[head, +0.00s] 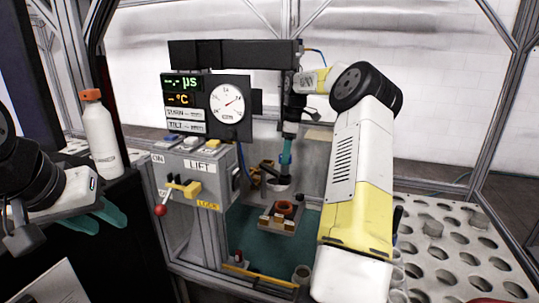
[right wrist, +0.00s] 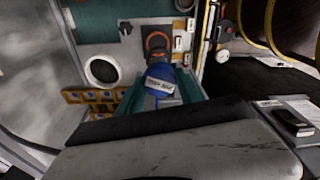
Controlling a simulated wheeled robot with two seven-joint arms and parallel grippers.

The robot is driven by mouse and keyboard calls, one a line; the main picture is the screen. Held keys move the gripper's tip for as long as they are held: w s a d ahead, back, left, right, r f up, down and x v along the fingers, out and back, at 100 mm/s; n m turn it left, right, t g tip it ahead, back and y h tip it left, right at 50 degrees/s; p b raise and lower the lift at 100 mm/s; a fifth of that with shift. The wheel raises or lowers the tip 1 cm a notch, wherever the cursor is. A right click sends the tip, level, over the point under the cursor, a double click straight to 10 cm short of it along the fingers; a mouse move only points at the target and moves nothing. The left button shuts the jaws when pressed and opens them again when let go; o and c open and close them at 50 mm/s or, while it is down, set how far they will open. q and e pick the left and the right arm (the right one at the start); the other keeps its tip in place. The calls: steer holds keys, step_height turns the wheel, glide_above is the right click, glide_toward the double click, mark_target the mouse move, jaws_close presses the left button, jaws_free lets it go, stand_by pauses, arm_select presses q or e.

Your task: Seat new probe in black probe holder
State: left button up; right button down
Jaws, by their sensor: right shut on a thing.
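A blue probe (right wrist: 159,84) with a white label sits between the teal fingers of my right gripper (right wrist: 160,92) in the right wrist view. My right gripper (head: 287,148) is shut on it and points down above the work area in the head view. The probe's dark end overlaps an orange-red ring (right wrist: 157,40) in the wrist view; I cannot tell whether they touch. In the head view this ring (head: 286,206) lies lower, on a small block. I cannot tell which dark part is the black probe holder. My left gripper (head: 103,217) is open and empty at lower left.
A grey lift box (head: 202,175) with a yellow handle and red-knobbed lever stands left of the work area. A white bottle (head: 101,138) with an orange cap is further left. A perforated white rack (head: 450,235) is at right. A black beam (head: 235,54) spans above.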

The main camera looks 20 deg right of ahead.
mark_target(286, 168)
steer(key=shift+f, duration=2.8)
steer(key=c, duration=0.7)
jaws_free()
steer(key=r, duration=0.5)
steer(key=d+r, duration=0.1)
steer(key=r, duration=0.1)
steer(key=shift+s+r, duration=0.2)
steer(key=shift+r, duration=0.15)
